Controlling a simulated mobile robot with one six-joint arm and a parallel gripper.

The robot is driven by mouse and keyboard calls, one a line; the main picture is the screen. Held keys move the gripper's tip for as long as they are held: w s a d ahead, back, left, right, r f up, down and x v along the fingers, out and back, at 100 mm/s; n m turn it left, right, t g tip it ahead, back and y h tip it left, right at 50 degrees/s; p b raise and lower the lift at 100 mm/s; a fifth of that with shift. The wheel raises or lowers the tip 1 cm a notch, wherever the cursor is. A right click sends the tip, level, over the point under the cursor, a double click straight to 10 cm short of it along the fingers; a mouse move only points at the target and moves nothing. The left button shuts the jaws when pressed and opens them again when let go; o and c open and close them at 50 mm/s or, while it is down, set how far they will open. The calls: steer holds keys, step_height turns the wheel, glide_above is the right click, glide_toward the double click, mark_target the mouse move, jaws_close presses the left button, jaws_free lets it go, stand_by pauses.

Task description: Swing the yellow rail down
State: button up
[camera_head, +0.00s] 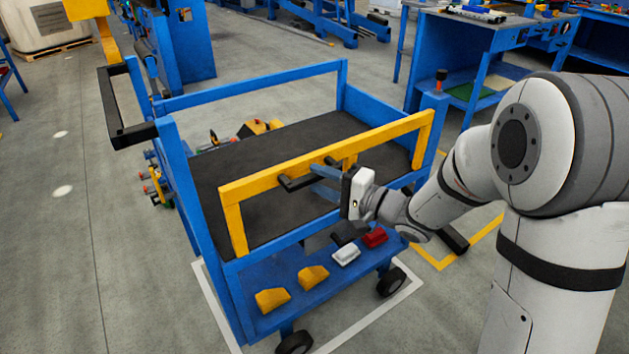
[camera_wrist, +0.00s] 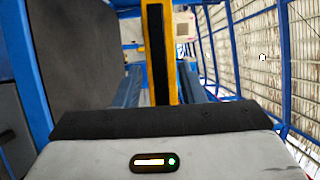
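The yellow rail (camera_head: 330,157) stands raised along the near long side of the blue cart, its end posts upright. A black handle (camera_head: 296,183) is fixed to the rail's near side. My gripper (camera_head: 319,182) reaches it from the right, with its blue-grey fingers pointing at the handle. In the wrist view the rail (camera_wrist: 173,50) and the black handle (camera_wrist: 157,65) run up the middle. One finger lies on each side of them, with a gap visible between the fingers, so my gripper looks open. Whether a finger touches the handle cannot be told.
The cart's dark upper deck (camera_head: 270,150) is empty. Its lower shelf (camera_head: 290,303) holds yellow, white and red blocks. A black push handle (camera_head: 118,115) is at the left. A blue workbench (camera_head: 490,50) stands behind right. Floor in front of the cart is clear.

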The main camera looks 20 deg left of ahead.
steer(key=shift+x, duration=1)
steer(key=shift+c, duration=0.3)
jaws_close()
